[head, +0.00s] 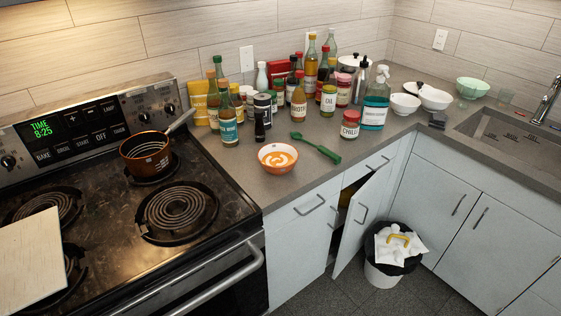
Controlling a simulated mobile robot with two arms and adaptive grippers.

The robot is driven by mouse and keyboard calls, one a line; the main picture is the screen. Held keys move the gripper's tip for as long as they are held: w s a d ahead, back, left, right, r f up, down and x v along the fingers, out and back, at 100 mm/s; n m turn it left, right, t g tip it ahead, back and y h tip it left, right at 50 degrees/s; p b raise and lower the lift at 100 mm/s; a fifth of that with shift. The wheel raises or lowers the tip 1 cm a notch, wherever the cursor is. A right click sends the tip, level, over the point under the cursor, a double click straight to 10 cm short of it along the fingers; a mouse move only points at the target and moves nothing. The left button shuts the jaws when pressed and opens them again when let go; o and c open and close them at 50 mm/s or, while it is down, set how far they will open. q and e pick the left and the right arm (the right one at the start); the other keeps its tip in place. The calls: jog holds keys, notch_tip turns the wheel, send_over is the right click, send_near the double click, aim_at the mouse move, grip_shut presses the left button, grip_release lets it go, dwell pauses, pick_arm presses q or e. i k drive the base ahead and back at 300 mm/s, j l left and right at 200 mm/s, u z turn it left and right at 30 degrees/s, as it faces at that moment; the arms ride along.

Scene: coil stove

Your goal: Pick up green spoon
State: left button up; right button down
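The green spoon (316,148) lies flat on the grey countertop, right of an orange bowl (278,157) with orange and white contents. Nothing covers the spoon. Neither of my grippers shows in the head view.
Many bottles and jars crowd the counter behind the spoon. A coil stove (110,200) with a copper pan (146,153) is at left. A cabinet door (358,222) stands open below, beside a bin (384,272). A sink (505,138) is at right.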

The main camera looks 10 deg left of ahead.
aim_at(297, 136)
jog(key=i+l+u, duration=0.15)
jog(key=u, duration=0.25)
jog(key=i+l+u, duration=0.1)
jog(key=l+u, duration=0.4)
jog(key=u, duration=0.25)
jog(key=i, duration=0.05)
